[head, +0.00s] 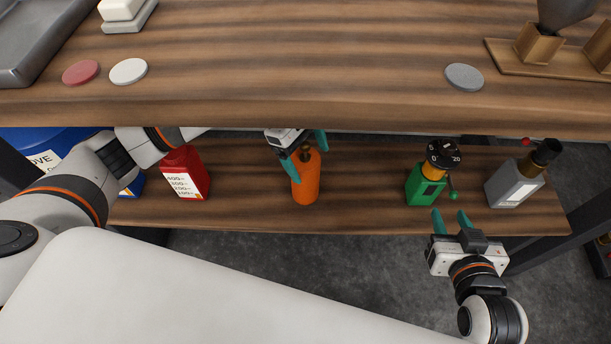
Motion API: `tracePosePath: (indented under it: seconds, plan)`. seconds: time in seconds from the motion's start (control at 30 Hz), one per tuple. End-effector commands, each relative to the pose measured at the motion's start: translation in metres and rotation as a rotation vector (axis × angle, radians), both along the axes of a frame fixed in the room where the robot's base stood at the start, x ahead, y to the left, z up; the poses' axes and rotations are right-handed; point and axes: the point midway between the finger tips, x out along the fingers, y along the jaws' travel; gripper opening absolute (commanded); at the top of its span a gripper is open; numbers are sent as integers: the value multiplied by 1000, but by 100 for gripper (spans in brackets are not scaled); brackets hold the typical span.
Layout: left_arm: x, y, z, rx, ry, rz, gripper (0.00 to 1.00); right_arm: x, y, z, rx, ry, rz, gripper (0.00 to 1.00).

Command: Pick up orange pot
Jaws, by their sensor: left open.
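The orange pot (306,184) is a small upright orange bottle with a dark top, standing on the lower wooden shelf. My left gripper (306,158) reaches in under the upper tabletop from the left. Its teal fingers are open, one on each side of the pot's upper part; I cannot tell whether they touch it. My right gripper (450,220) is in front of the lower shelf at the right, below the green bottle. Its two teal fingers are apart with nothing between them.
The lower shelf (356,190) also holds a red labelled bottle (185,174), a green bottle with a dial (424,186) and a grey bottle (512,184). Shelf space beside the orange pot is clear.

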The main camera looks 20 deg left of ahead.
Motion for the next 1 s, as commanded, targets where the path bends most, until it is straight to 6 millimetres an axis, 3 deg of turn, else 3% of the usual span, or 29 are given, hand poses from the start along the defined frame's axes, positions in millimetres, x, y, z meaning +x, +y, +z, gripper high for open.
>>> tracePosePath:
  seconds: [0.3, 0.8, 1.0]
  plan:
    - [0, -1, -5, -1, 0, 0, 84, 4, 2, 6, 10, -40, 3, 36]
    - [0, -1, -5, 0, 0, 0, 2, 4, 2, 5, 9, -36, 2, 36]
    - [0, -1, -4, -2, -2, 0, 0, 4, 2, 5, 9, -36, 2, 36]
